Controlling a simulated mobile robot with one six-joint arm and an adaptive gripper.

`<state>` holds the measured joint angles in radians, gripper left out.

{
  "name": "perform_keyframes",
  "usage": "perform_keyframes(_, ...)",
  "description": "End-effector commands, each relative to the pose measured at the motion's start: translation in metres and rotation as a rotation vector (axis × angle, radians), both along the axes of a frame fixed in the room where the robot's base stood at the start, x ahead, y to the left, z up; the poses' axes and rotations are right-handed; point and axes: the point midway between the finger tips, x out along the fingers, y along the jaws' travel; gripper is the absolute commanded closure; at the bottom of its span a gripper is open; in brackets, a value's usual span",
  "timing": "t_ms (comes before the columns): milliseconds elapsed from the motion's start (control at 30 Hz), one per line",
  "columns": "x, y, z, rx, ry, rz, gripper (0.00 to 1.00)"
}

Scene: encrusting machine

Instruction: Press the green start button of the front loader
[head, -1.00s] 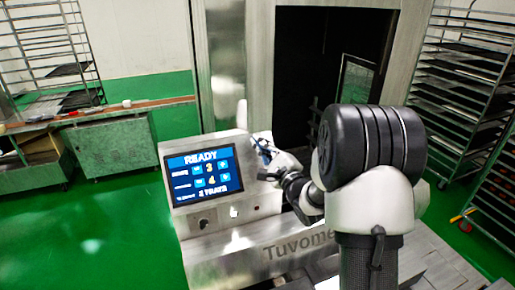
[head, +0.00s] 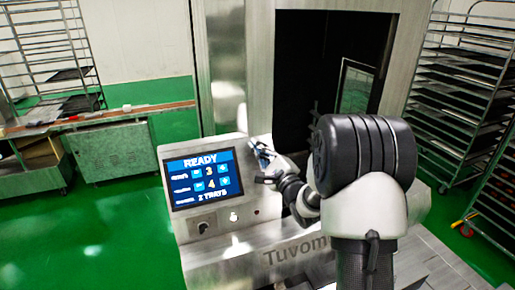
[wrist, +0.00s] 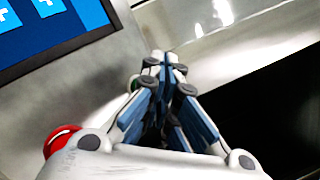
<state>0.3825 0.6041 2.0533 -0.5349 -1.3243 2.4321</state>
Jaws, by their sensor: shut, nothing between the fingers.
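The front loader (head: 222,262) is a brushed metal machine with a tilted control panel. Its screen (head: 201,178) reads READY, 3, 4 and 2 TRAYS, and its corner shows in the wrist view (wrist: 45,25). My gripper (head: 262,152) is over the panel's right side, right of the screen. In the wrist view my gripper (wrist: 165,62) is shut and empty. A small piece of a green button (wrist: 133,83) shows just left of the fingers, mostly hidden by them. I cannot tell whether they touch it. A red button (wrist: 60,140) is at lower left, partly covered by my gripper.
A dark knob (head: 203,227) and a small white light (head: 233,216) sit below the screen. A dark doorway stands behind the panel. A tray rack (head: 460,100) is at right, and a metal cabinet (head: 113,152) is at left. Green floor between is clear.

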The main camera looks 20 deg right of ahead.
Motion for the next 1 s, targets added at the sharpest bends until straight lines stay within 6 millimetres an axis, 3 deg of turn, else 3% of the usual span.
perform_keyframes(1000,0.0071,0.0001,-0.0058,0.0,0.001,0.001,1.0)
